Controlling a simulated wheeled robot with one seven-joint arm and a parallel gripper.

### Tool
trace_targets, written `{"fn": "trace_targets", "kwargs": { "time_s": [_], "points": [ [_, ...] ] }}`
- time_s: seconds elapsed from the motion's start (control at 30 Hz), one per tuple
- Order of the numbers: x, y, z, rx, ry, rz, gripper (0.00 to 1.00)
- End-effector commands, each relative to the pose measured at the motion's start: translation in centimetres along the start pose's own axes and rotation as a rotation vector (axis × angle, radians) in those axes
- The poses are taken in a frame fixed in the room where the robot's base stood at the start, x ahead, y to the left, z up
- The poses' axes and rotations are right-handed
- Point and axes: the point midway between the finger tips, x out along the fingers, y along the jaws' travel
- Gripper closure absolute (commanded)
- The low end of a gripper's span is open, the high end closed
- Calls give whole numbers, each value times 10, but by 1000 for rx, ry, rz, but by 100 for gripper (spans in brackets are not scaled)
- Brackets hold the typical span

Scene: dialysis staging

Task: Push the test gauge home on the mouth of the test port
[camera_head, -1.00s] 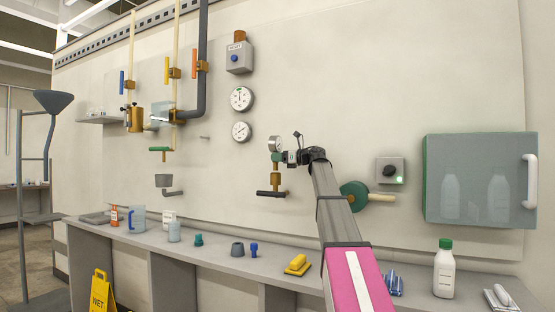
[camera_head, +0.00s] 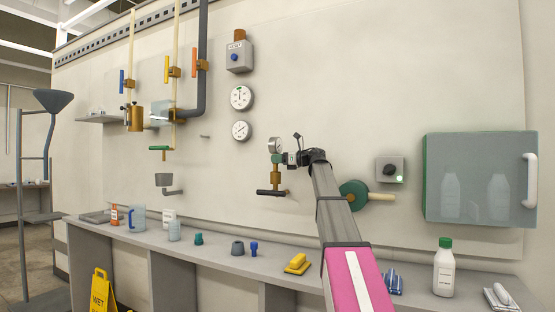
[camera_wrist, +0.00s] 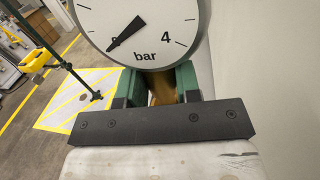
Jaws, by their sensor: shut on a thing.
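The test gauge (camera_head: 275,145) is a round white dial on a brass stem, upright in front of the wall panel. In the wrist view the dial (camera_wrist: 140,22) reads "bar", with its dark needle pointing lower left. My gripper (camera_wrist: 160,86) is shut on the brass stem just below the dial, with a green finger on each side. The brass test port (camera_head: 276,179) stands directly below the gauge, above a dark horizontal handle or pipe. The stem and port look in line in the head view. My gripper partly hides the joint, so I cannot tell how deep the stem sits.
Two wall gauges (camera_head: 241,98) hang to the left. A green disc with a pale handle (camera_head: 354,195) and a switch box (camera_head: 390,170) are to the right of my arm. A grey counter (camera_head: 215,255) with several small items runs below.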

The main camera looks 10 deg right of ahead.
Motion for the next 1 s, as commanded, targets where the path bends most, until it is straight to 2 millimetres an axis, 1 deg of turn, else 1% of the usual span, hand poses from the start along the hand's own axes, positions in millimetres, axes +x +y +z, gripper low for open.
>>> {"fn": "trace_targets", "kwargs": {
  "time_s": [1.0],
  "points": [
    [0,0,-21,-1,-1,0,100]
  ]
}}
